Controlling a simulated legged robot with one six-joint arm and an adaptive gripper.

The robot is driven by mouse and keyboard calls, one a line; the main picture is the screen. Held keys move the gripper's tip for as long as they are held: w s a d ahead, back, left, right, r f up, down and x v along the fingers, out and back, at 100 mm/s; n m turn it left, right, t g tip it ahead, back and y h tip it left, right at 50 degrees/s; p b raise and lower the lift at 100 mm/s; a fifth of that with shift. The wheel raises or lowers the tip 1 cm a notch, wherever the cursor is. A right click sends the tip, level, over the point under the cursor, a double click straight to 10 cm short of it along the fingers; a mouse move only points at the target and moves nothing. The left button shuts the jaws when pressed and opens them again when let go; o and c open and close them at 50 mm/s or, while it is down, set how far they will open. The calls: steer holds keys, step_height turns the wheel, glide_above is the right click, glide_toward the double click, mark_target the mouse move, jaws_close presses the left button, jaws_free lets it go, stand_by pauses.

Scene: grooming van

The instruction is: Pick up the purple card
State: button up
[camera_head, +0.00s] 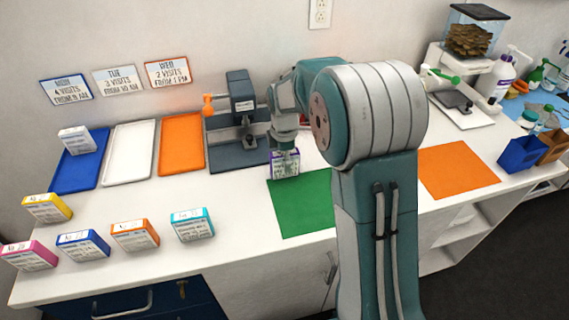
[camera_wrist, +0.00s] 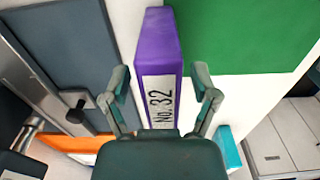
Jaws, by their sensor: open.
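The purple card (camera_head: 285,165) is a small box-like block with a white label, standing upright at the far left corner of the green mat (camera_head: 305,212). In the wrist view the purple card (camera_wrist: 158,45) shows its purple top and a label reading "No. 32". My gripper (camera_head: 285,148) is directly above the card in the head view. In the wrist view my gripper (camera_wrist: 160,85) is open, with one finger on each side of the card. I cannot tell whether either finger touches it.
A dark grey press (camera_head: 238,125) stands just left of the card. Blue (camera_head: 85,170), white (camera_head: 128,155) and orange (camera_head: 181,145) trays lie further left. Several coloured boxes, including a cyan one (camera_head: 192,225), stand at the front left. An orange mat (camera_head: 457,170) lies right.

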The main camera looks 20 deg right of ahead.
steer(key=shift+a+f, duration=0.1)
steer(key=shift+f, duration=0.1)
jaws_close()
